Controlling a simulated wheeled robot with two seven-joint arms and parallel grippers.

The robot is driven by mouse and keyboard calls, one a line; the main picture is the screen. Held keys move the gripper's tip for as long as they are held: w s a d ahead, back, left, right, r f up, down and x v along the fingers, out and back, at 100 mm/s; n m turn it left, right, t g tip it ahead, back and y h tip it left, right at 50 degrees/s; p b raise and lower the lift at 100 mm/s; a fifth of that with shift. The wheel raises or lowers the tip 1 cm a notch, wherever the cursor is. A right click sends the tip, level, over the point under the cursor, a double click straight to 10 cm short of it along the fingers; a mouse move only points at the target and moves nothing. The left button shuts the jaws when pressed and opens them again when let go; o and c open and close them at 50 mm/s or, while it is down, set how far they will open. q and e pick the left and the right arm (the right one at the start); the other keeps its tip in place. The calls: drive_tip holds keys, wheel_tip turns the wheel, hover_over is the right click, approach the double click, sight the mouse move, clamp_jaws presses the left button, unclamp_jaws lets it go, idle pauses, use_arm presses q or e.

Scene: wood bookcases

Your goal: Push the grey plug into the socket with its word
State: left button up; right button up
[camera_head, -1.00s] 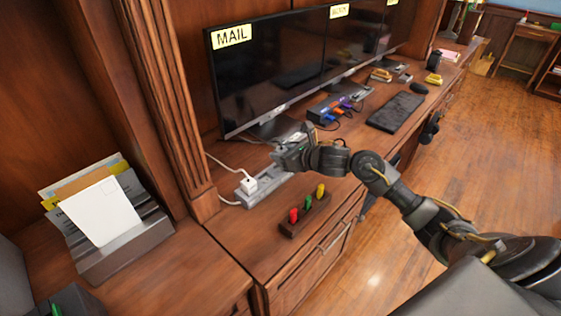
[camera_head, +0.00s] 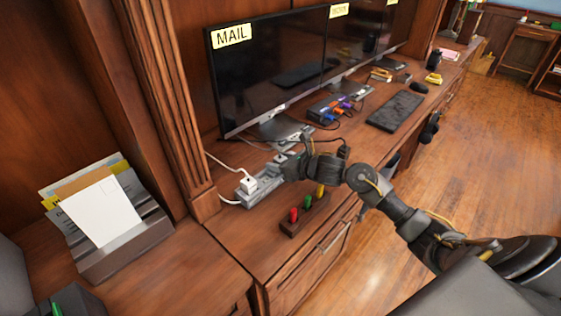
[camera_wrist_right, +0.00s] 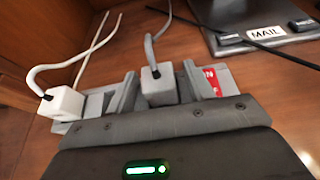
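The grey plug (camera_wrist_right: 158,86) with its grey cable shows in the right wrist view, between the two fingers of my right gripper (camera_wrist_right: 160,90). The fingers sit close on both sides of it. The same gripper is at the power strip in the head view (camera_head: 284,170), low over its far part. The grey power strip (camera_head: 266,184) lies on the desk. A red label (camera_wrist_right: 212,80) with white letters, partly hidden, shows beside the right finger. Whether the plug's pins are in a socket is hidden. My left gripper does not show.
A white plug (camera_head: 248,185) sits at the strip's near end. A wooden block (camera_head: 290,228) with red, green and yellow pegs stands in front. The MAIL monitor (camera_head: 270,75) stands behind; its base (camera_wrist_right: 265,30) is close to the gripper. A letter rack (camera_head: 125,250) is at left.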

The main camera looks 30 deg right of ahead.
drive_tip(key=shift+r, duration=0.1)
drive_tip(key=shift+s+r, duration=0.1)
drive_tip(key=v, duration=1.1)
drive_tip(key=shift+s, duration=0.4)
drive_tip(key=shift+d+r, duration=0.15)
drive_tip(key=shift+r, duration=0.05)
